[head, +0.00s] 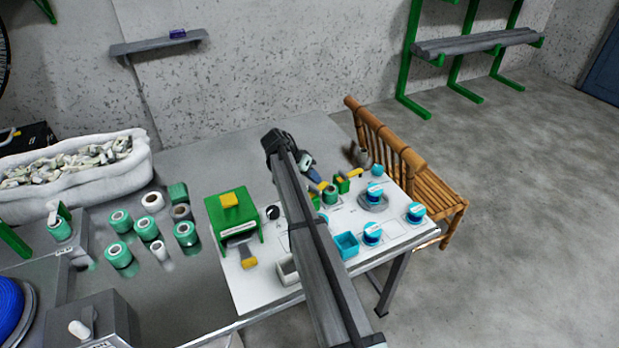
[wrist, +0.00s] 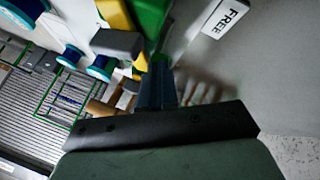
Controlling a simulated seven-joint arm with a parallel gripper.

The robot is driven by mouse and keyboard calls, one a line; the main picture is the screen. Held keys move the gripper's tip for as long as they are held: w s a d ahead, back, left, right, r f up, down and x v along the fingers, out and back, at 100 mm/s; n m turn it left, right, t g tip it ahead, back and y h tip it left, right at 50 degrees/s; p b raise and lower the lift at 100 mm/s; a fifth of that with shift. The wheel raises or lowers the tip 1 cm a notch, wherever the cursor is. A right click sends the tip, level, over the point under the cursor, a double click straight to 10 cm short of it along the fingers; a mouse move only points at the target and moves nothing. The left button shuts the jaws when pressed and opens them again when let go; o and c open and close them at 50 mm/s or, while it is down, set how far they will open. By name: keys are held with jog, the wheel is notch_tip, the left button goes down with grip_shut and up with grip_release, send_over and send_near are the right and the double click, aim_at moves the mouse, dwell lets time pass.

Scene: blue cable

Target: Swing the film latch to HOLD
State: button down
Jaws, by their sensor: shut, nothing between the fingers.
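A green block (wrist: 151,18) with a yellow bar (wrist: 117,17) beside it, apparently the film latch, stands at the top of the wrist view. A white label reading FREE (wrist: 226,17) lies to its right; no HOLD label is readable. In the head view, small green and yellow fittings (head: 341,184) show on the white panel, but the latch's exact position is unclear. My gripper (wrist: 160,84) is shut and empty, its fingertips close to the green block; contact cannot be told. In the head view my gripper (head: 317,180) is low over the panel, partly behind my arm.
Blue-capped spools (head: 372,233) and an open blue box (head: 346,245) stand on the white panel (head: 262,291). A green stand with a yellow top (head: 231,213) is left of my arm. Green spools (head: 119,254) crowd the table's left. A bamboo bench (head: 425,187) adjoins the right edge.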

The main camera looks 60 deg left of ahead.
jog(key=shift+w+m+h, duration=0.3)
jog(key=shift+m+h, duration=0.1)
jog(key=shift+m, duration=0.1)
jog(key=shift+w+d, duration=0.3)
jog(key=shift+d, duration=0.05)
jog(key=shift+w+a+m+g+h, duration=0.1)
jog(key=shift+m+g+h, duration=0.2)
jog(key=shift+m, duration=0.3)
jog(key=shift+w+d+m+g+h, duration=0.1)
jog(key=shift+d+m+g+h, duration=0.15)
jog(key=shift+m, duration=0.3)
jog(key=shift+d+m+g+h, duration=0.15)
jog(key=shift+m+h, duration=0.2)
jog(key=shift+m, duration=0.2)
jog(key=shift+a, duration=0.1)
